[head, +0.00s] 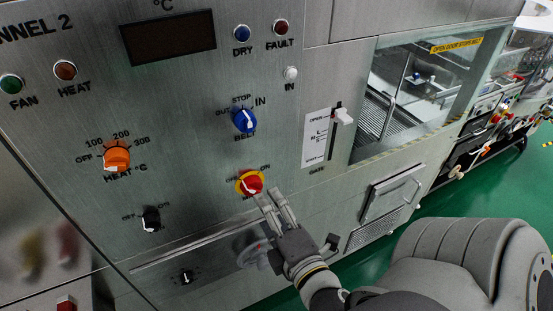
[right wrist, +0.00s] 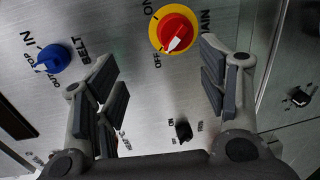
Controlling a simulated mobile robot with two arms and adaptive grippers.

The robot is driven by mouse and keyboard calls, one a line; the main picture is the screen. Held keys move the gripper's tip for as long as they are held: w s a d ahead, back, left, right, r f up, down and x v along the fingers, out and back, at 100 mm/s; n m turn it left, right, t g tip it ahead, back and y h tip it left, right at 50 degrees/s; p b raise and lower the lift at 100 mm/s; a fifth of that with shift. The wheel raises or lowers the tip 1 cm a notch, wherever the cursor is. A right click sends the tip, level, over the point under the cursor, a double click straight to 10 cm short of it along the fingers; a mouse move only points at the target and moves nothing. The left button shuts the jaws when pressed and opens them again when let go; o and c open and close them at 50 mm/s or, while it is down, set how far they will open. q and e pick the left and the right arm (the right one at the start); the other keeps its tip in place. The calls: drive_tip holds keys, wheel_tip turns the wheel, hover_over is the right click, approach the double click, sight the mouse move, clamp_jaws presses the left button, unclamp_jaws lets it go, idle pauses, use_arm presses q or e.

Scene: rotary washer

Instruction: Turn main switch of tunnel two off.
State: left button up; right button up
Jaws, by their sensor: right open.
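The main switch of the Tunnel 2 panel is a red knob on a yellow ring (head: 250,183), low on the steel front. In the right wrist view the main switch (right wrist: 176,32) has its white pointer towards the OFF label. My right gripper (head: 273,198) is open and empty, just below and right of the switch in the head view. In the right wrist view the fingers of the right gripper (right wrist: 158,66) are spread, and the switch shows above the gap between them, not gripped. My left gripper is not in view.
A blue belt knob (head: 244,121) is above the switch, and an orange heat knob (head: 117,156) is to its left. A black knob (head: 151,219) is lower left. A gate slider (head: 342,117) and a window are at the right. Green floor (head: 450,190) shows beyond.

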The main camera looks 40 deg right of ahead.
drive_tip(key=shift+v, duration=1.1)
drive_tip(key=shift+f+p, duration=0.15)
drive_tip(key=shift+p, duration=0.15)
drive_tip(key=s+a+f+m+g+y+b, duration=0.1)
drive_tip(key=s+a+f+m+g, duration=0.15)
drive_tip(key=f, duration=1.05)
drive_tip(key=s+a+f+m+g+y, duration=0.1)
drive_tip(key=a+f+g+y, duration=0.15)
drive_tip(key=f, duration=1.05)
drive_tip(key=s+a+f+m+g+b, duration=0.1)
drive_tip(key=s+a+f+m+g, duration=0.15)
drive_tip(key=f, duration=1.15)
drive_tip(key=s+d+f+m+g+b, duration=0.1)
drive_tip(key=s+d+f+m+g, duration=0.2)
drive_tip(key=s+f, duration=0.7)
drive_tip(key=s+d+f+m+g+b, duration=0.1)
drive_tip(key=s+d+f+m+g, duration=0.2)
drive_tip(key=s+f, duration=0.6)
wheel_tip(320, 180, down, 3)
drive_tip(key=shift+s+f+m+g, duration=0.25)
drive_tip(key=shift+s+m+g, duration=0.15)
drive_tip(key=shift+m+g, duration=0.4)
drive_tip(key=shift+y, duration=0.25)
